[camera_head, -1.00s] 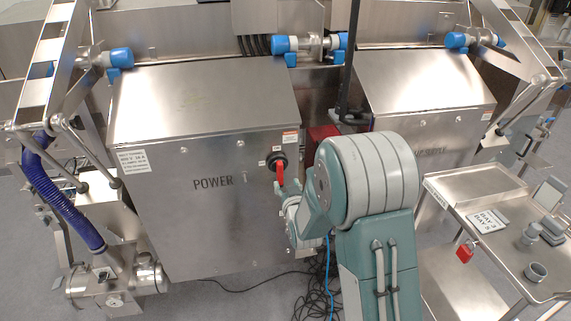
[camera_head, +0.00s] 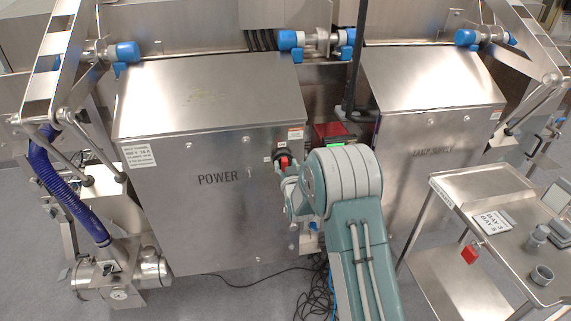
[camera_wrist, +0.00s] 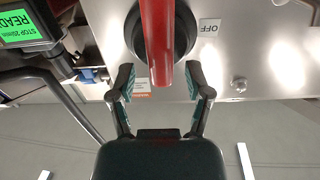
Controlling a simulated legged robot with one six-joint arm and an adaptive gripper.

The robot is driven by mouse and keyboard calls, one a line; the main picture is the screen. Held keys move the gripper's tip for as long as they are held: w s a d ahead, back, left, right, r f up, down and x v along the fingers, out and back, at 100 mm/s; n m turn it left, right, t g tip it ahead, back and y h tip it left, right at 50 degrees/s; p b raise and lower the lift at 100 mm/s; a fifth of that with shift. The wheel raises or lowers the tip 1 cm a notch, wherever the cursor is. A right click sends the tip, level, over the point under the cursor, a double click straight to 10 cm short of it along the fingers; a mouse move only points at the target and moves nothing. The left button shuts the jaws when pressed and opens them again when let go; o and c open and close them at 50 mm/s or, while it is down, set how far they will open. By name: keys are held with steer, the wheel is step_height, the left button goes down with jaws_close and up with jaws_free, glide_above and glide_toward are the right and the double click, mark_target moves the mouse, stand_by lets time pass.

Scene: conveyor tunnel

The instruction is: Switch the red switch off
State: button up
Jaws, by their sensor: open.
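The red switch (camera_head: 284,161) is a red handle on a black round base, on the right part of the steel cabinet front marked POWER. In the wrist view the red handle (camera_wrist: 158,45) stands across the black base (camera_wrist: 182,32), with an upside-down OFF label (camera_wrist: 209,28) to the right. My gripper (camera_wrist: 160,82) is open. Its two fingers lie either side of the handle's end, with gaps visible and no clear contact. In the head view my gripper (camera_head: 289,183) is at the switch and partly hides it, with the fingers too small to tell.
The POWER cabinet (camera_head: 215,225) fills the left middle. A red box with a lit green display (camera_head: 333,140) is just right of the switch. A second steel cabinet (camera_head: 440,100) and a trolley (camera_head: 490,187) stand to the right. Cables (camera_head: 315,300) lie on the floor below.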

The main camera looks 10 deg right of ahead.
steer(key=shift+w+a, duration=0.1)
steer(key=shift+w, duration=0.3)
jaws_close()
